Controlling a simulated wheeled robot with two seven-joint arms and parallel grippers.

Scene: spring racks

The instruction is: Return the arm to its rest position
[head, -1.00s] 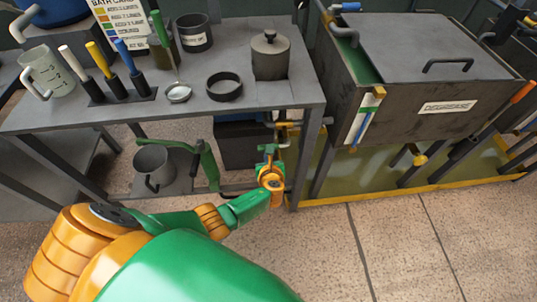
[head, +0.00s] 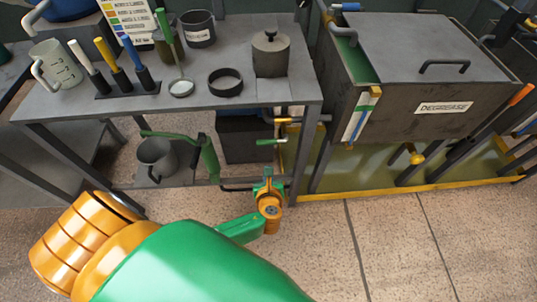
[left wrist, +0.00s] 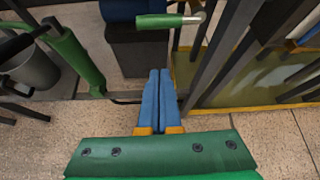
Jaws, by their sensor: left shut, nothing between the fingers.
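My left arm (head: 190,265) comes in from the lower left, green and orange, with its wrist low in front of the bench. In the left wrist view my left gripper (left wrist: 160,75) has its two blue fingers together, with nothing between them. It points toward the space under the bench, and nothing visibly touches it. In the head view the wrist mostly hides the fingers. My right gripper is in neither view.
The grey bench (head: 205,110) holds a lidded pot (head: 270,55), a black ring (head: 225,84), a jug (head: 58,65) and colored-handled tools. Below are a bucket (head: 155,158) and a green-handled valve (head: 270,142). The DEGREASE tank (head: 395,105) stands right. Foreground floor is clear.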

